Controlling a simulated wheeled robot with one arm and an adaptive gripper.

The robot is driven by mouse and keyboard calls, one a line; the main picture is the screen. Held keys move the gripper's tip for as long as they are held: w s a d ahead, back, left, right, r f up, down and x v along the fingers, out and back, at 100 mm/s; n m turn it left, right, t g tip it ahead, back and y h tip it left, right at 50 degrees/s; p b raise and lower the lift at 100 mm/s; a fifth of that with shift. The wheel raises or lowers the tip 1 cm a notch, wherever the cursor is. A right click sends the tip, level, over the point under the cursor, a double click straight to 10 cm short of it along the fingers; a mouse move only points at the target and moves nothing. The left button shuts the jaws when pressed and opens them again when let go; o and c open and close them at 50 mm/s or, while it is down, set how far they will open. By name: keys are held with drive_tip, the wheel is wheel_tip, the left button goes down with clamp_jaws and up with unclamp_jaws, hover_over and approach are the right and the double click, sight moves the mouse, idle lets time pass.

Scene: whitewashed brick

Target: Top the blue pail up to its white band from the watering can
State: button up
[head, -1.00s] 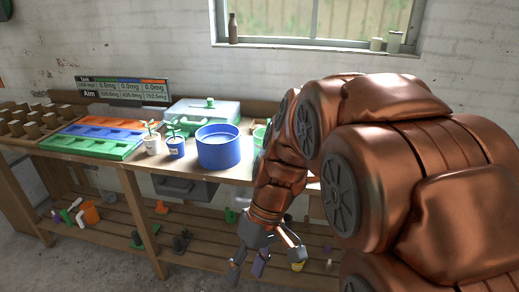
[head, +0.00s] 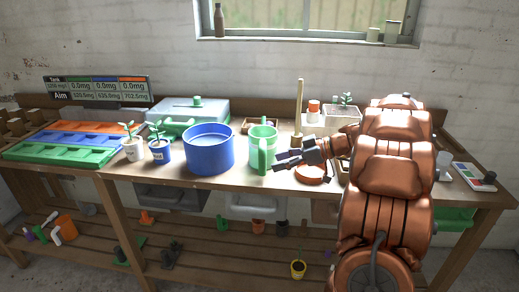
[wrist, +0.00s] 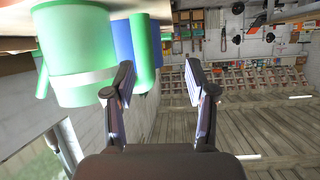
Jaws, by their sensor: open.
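The blue pail (head: 207,158) stands upright on the bench, with a pale surface inside below its rim. I cannot make out its white band. A green can with a pale band, apparently the watering can (head: 268,134), stands upright just right of the pail. Its upright green handle faces the front. My gripper (head: 277,164) is beside the can, low and to the right of the handle. In the wrist view my gripper (wrist: 160,82) is open and empty, with the can (wrist: 72,40) and handle close to the left finger. The pail (wrist: 123,40) shows behind the can.
Two small potted plants (head: 158,151) stand left of the pail. A wooden-handled brush (head: 299,110) and white planter (head: 340,118) stand behind my arm. Coloured trays (head: 60,155) fill the left side.

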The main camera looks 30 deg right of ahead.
sight(262, 162)
drive_tip(key=shift+w+d+f+t, duration=0.1)
drive_tip(key=shift+w+d+t, duration=0.1)
drive_tip(key=shift+d, duration=0.3)
drive_tip(key=shift+w+d+t, duration=0.15)
drive_tip(key=shift+d+t, duration=0.05)
drive_tip(key=shift+d, duration=0.3)
drive_tip(key=shift+r+p+x, duration=0.15)
drive_tip(key=shift+p+x, duration=0.35)
drive_tip(key=shift+x, duration=0.65)
drive_tip(key=shift+r+p+x, duration=0.1)
drive_tip(key=shift+p+x, duration=0.35)
drive_tip(key=shift+x, duration=0.7)
drive_tip(key=shift+p+x, duration=0.4)
drive_tip(key=shift+x, duration=1.25)
drive_tip(key=shift+d, duration=0.1)
clamp_jaws()
